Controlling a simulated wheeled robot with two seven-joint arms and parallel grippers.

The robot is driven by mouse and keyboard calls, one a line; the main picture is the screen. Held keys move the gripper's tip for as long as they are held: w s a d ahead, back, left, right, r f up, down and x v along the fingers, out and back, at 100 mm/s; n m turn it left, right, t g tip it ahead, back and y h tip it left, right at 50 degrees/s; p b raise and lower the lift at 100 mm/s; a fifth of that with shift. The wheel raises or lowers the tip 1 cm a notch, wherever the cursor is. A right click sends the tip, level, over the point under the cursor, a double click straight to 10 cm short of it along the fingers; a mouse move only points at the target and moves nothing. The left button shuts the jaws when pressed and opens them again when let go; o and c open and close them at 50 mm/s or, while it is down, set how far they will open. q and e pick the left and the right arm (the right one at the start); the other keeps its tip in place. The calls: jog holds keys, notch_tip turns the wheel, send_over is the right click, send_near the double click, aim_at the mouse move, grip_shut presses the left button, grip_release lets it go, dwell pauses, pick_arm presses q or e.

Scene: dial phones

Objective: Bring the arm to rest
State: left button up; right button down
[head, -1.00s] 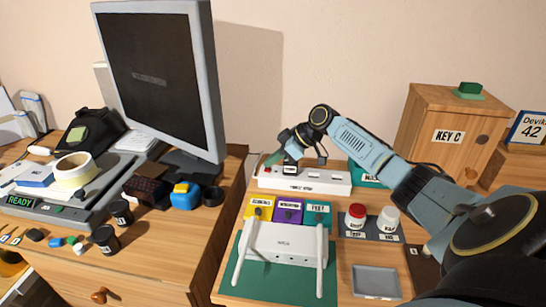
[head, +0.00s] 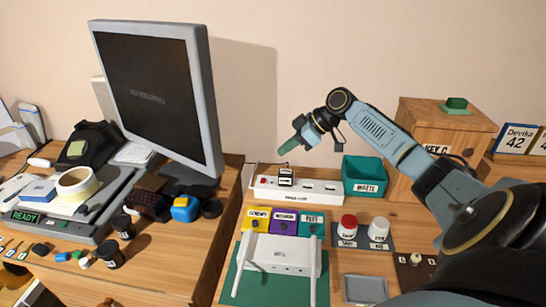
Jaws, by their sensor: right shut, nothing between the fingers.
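My right arm comes in from the right of the head view, and its gripper (head: 290,147) is in the air above the white power strip (head: 318,190). The gripper's green fingertips are shut with nothing between them. They point down and to the left, apart from the strip. A small dark plug (head: 285,176) with a label stands at the left part of the strip. My left gripper is not in view.
A white router (head: 280,256) sits on a green mat, with yellow, purple and teal labelled bins behind it. A teal waste bin (head: 364,174), two small jars and a wooden KEY C cabinet (head: 446,128) stand to the right. A large monitor (head: 155,90) stands left.

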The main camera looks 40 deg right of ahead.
jog(key=shift+v, duration=1.4)
jog(key=shift+w+r, duration=0.1)
